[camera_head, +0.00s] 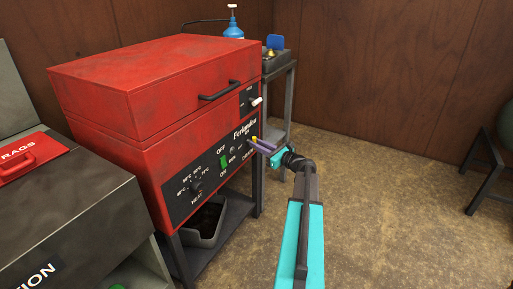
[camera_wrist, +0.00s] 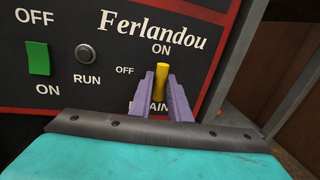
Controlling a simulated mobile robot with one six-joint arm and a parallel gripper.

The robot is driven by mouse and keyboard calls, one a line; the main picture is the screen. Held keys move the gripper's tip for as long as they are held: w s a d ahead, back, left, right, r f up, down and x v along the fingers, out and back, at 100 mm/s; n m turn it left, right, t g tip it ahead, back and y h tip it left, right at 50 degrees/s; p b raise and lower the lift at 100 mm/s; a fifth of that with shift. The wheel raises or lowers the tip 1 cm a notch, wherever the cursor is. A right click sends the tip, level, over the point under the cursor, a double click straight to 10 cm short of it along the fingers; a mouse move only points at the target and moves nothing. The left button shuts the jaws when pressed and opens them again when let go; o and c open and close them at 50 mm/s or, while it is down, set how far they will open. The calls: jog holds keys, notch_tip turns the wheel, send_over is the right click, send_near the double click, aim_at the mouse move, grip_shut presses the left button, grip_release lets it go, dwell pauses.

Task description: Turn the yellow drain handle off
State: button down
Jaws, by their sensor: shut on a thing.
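The yellow drain handle (camera_wrist: 161,76) is on the black front panel of the red machine (camera_head: 150,85). In the wrist view it points up toward the ON label, with the OFF label to its left. It also shows small in the head view (camera_head: 254,139). My gripper (camera_wrist: 161,88) has its two purple fingers on either side of the handle, shut on it. The fingers hide the handle's lower part and some of the DRAIN label. In the head view my gripper (camera_head: 262,146) reaches the panel from the right.
A green switch (camera_wrist: 38,58), a RUN button (camera_wrist: 84,53) and a heat knob (camera_head: 196,188) are on the same panel. A grey tray (camera_head: 207,222) sits on the shelf below. A grey RAGS bin (camera_head: 85,205) stands at left. The floor (camera_head: 390,190) to the right is clear.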

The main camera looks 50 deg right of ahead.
jog(key=shift+w+f+n+t+y+b, duration=0.2)
jog(key=shift+n+y+b, duration=0.45)
jog(key=shift+n+b, duration=2.1)
jog(key=shift+s+f+n+t+y+b, duration=0.1)
jog(key=shift+n+t+y+b, duration=0.35)
jog(key=shift+n+b, duration=2.3)
jog(key=shift+w+f+n+t+y+b, duration=0.1)
jog(key=shift+n+y+b, duration=0.9)
jog(key=shift+n, duration=3.3)
jog(key=c, duration=1.7)
grip_release()
jog(key=shift+o, duration=0.2)
jog(key=shift+s, duration=0.1)
jog(key=shift+d, duration=0.1)
